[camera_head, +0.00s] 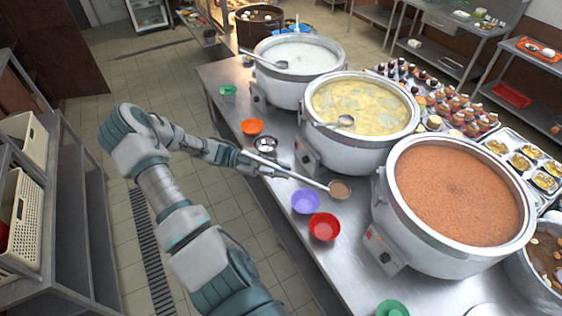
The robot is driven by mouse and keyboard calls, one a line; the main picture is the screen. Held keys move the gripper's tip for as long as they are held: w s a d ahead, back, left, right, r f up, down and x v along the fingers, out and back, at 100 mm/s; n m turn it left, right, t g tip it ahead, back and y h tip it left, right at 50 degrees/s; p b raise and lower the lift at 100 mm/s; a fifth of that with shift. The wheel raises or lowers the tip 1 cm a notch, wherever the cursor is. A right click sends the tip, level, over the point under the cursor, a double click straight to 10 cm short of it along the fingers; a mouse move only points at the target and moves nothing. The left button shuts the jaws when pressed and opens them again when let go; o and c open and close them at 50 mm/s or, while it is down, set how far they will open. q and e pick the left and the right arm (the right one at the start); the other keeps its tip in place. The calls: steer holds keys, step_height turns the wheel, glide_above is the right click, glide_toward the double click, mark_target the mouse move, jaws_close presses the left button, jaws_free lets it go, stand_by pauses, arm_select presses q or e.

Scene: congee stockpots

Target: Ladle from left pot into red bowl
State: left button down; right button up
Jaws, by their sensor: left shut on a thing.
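My left gripper (247,163) is shut on the handle of a ladle (305,180). The ladle's cup (340,189) holds something reddish-brown, like the contents of the nearest pot. It hangs between that pot and the purple bowl (305,202), up and right of the red bowl (324,228). The red bowl stands on the steel table and looks empty. The leftmost, farthest pot (275,91) holds white congee, the middle pot (345,155) yellow congee, the nearest pot (420,240) reddish-brown congee. My right gripper is out of view.
Other ladles rest in the white (281,64) and yellow (346,121) pots. An orange bowl (252,127), a small metal container (265,146) and green bowls (228,90) stand along the table (221,74). Trays of food (520,163) lie behind the pots. A shelf rack (70,190) stands left.

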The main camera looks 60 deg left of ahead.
arm_select(q)
step_height(320, 180, down, 24)
steer(key=b, duration=0.7)
steer(key=shift+f+m+b, duration=0.2)
steer(key=shift+m+b, duration=0.1)
stand_by(0.5)
steer(key=shift+f+b, duration=0.55)
steer(key=shift+f, duration=0.3)
steer(key=shift+d+r+n+t+y+p, duration=0.15)
steer(key=shift+n+t+y+p, duration=0.2)
steer(key=shift+n+t+p, duration=0.45)
steer(key=shift+d+f+n+t+y+p, duration=0.15)
steer(key=shift+n+t+y+p, duration=0.25)
steer(key=shift+n, duration=0.8)
steer(key=shift+d+r+n+t+y+p, duration=0.2)
steer(key=shift+n+t+p, duration=0.4)
steer(key=shift+n, duration=0.4)
